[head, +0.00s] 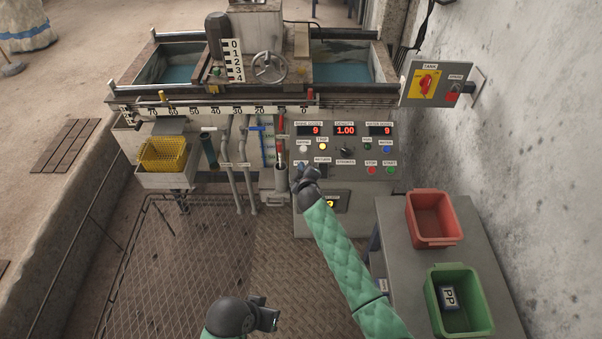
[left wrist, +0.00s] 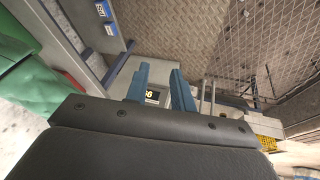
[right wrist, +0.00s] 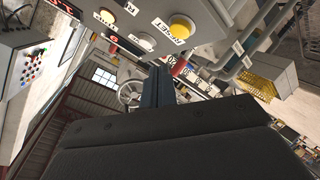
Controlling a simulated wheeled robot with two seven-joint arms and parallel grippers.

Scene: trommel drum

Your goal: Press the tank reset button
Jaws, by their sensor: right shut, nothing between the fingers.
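The control panel (head: 345,165) stands at the front of the machine, with small labelled buttons and three red number displays. A yellow button (head: 322,146) is in its upper left part; a large yellow button (right wrist: 182,25) with a label that seems to read RESET shows in the right wrist view. I cannot tell which button is the tank reset. My right gripper (head: 298,174) is shut and empty at the panel's lower left, hiding part of it. My left gripper (left wrist: 160,85) is open and empty, low over the floor.
A side table (head: 395,235) at the right holds a red bin (head: 434,218) and a green bin (head: 460,300). A yellow basket (head: 163,153) and pipes (head: 235,185) are left of the panel. A switch box (head: 430,84) is at upper right. The grated floor (head: 180,240) is clear.

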